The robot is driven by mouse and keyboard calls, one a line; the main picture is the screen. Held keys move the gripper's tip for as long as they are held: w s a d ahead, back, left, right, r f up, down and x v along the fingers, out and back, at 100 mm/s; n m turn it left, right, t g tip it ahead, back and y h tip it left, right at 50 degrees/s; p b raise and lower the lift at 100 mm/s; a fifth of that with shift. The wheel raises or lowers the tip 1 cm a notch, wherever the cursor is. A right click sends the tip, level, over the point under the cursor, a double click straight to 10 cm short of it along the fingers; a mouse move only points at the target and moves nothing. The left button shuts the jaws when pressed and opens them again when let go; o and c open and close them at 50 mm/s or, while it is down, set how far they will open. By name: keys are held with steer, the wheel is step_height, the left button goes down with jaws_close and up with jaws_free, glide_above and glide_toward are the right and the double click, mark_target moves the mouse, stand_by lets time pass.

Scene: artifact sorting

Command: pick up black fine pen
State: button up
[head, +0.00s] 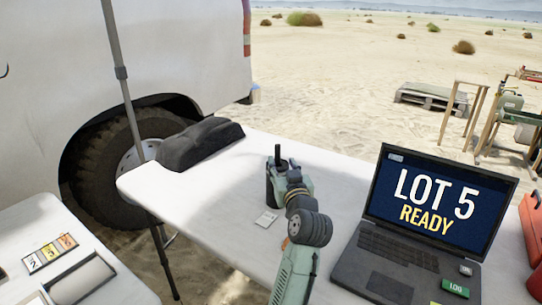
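My arm reaches from the bottom of the head view out over the white folding table (160,188). My gripper (277,170) is at its far end, near the middle of the table, small and partly hidden by my own wrist. Dark upright parts show there, but I cannot tell whether they are fingers or something held. I cannot make out a black fine pen for certain anywhere in view. I cannot tell whether the gripper is open or shut.
A laptop (385,247) reading "LOT 5 READY" stands open on the right. A dark lumpy object (200,143) lies at the table's far left edge. A second table (35,215) holds coloured cards (50,252).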

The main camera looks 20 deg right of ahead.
mark_target(278, 154)
steer(key=w+p, duration=0.1)
steer(key=w, duration=0.1)
steer(key=w+p, duration=0.1)
steer(key=w, duration=0.1)
steer(key=w+d+p, duration=0.1)
steer(key=w, duration=0.2)
steer(key=shift+w, duration=0.1)
steer(key=shift+w+f, duration=0.15)
steer(key=shift+w, duration=0.25)
jaws_close()
